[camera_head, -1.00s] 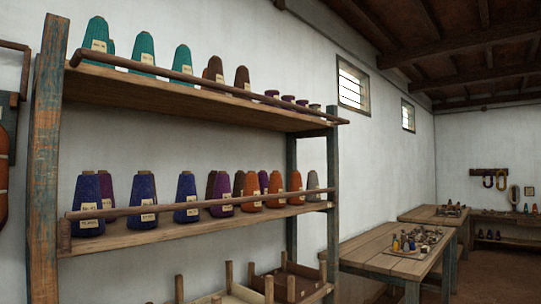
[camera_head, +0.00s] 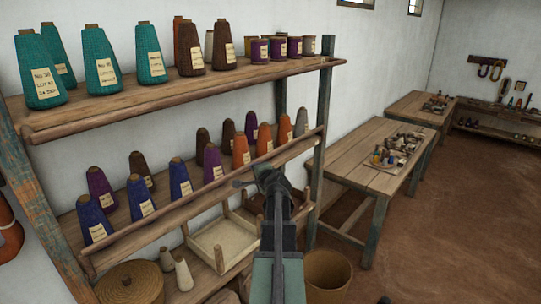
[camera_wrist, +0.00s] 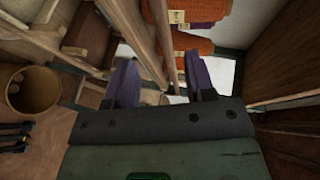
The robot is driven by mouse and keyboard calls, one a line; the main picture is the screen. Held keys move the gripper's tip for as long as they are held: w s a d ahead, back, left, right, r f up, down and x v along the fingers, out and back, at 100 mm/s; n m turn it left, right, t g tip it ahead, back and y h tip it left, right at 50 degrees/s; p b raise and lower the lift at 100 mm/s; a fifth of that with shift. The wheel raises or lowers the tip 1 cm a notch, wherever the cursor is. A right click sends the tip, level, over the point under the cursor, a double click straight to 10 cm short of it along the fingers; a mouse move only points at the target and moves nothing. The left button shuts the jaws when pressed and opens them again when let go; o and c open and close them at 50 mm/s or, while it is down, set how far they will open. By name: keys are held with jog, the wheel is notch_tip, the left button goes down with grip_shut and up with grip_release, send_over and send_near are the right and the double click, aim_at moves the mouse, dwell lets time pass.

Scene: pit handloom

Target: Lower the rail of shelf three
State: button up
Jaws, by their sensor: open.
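The wooden rack holds cones of yarn on a top shelf (camera_head: 170,88) and a middle shelf (camera_head: 165,208). A long rail (camera_head: 200,192) runs along the front of the middle shelf. Another rail (camera_head: 110,115) lies along the top shelf's front edge in this view. My gripper (camera_head: 268,178) is at the right part of the middle rail, in front of the orange cones. In the wrist view, my gripper (camera_wrist: 161,75) has its two dark fingers apart, with wooden bars (camera_wrist: 131,38) running between them in the picture. I cannot tell whether they touch.
Orange cones (camera_head: 241,150) stand close behind the middle rail. Below are a wooden tray frame (camera_head: 222,246), a basket (camera_head: 130,284) and small pale cones (camera_head: 183,275). A bin (camera_head: 327,277) stands on the floor. A worktable (camera_head: 365,160) is to the right, with open floor beyond.

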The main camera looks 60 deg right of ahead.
aim_at(245, 169)
jog(key=b+x, duration=0.1)
jog(key=x, duration=0.2)
jog(key=b+x, duration=0.1)
jog(key=x, duration=0.3)
jog(key=a+b+x, duration=0.1)
jog(key=x, duration=0.2)
jog(key=shift+w+f, duration=0.2)
jog(key=shift+w, duration=0.4)
jog(key=shift+r, duration=0.1)
jog(key=shift+c, duration=0.4)
grip_shut()
